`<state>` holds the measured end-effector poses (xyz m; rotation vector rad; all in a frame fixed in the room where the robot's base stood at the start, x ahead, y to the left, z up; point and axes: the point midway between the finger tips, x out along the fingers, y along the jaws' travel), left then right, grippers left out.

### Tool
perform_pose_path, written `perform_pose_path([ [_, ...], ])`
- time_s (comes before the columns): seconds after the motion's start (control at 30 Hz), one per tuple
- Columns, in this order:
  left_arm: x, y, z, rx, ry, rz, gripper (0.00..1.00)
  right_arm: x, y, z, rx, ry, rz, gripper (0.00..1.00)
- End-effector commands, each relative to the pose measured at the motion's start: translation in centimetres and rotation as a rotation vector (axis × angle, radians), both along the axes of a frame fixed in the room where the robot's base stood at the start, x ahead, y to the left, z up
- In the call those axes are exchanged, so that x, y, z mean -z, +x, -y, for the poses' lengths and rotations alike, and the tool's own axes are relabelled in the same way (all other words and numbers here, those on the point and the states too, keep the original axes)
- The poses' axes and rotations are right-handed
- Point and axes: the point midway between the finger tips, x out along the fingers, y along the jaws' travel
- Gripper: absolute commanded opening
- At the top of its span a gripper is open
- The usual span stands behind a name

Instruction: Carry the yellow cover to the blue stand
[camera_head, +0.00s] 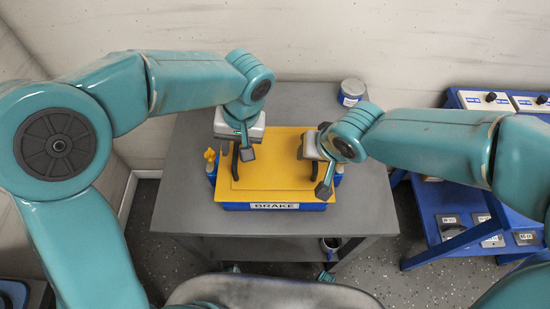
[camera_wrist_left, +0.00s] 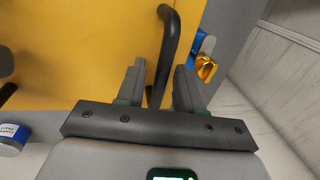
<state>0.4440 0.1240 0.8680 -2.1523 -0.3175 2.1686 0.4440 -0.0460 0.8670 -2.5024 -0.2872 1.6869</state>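The yellow cover (camera_head: 270,160) is a flat plate with a raised middle. It lies on a blue box-like base labelled BRAKE (camera_head: 273,207) on the grey table. My left gripper (camera_head: 241,154) is at the cover's left black handle (camera_head: 235,165). In the left wrist view the handle (camera_wrist_left: 169,45) passes between the two fingers (camera_wrist_left: 158,88), with gaps beside it, so the gripper is open. My right gripper (camera_head: 318,178) is at the right side of the cover, near its right handle (camera_head: 300,153); its fingers are partly hidden and their opening is unclear.
A blue frame (camera_head: 432,222) with panels and knobs stands right of the grey table (camera_head: 352,222). A small labelled tin (camera_head: 351,92) is at the table's back right. Blue and yellow fittings (camera_head: 210,162) sit beside the cover's left edge. A cup (camera_head: 330,245) is on the lower shelf.

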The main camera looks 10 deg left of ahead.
Motion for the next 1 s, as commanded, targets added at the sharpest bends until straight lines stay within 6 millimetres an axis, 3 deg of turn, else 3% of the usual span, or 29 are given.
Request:
perform_pose_path([
  [0.2, 0.0, 0.0, 0.0, 0.0, 0.0, 0.0, 0.36, 0.0, 0.0, 0.0, 0.0, 0.0, 0.0, 0.43],
  [0.3, 0.0, 0.0, 0.0, 0.0, 0.0, 0.0, 0.04, 0.0, 0.0, 0.0, 0.0, 0.0, 0.0, 0.11],
  [0.33, 0.0, 0.0, 0.0, 0.0, 0.0, 0.0, 0.0, 0.0, 0.0, 0.0, 0.0, 0.0, 0.0, 0.01],
  [0.73, -0.3, 0.0, 0.0, 0.0, 0.0, 0.001, 0.0, -0.3, 0.0, 0.0, 0.0, 0.0, 0.001, 0.0],
  [1.0, -2.8, 0.0, 0.0, 0.0, 0.0, 0.001, 0.0, -2.8, 0.0, 0.0, 0.0, 0.0, 0.001, 0.0],
])
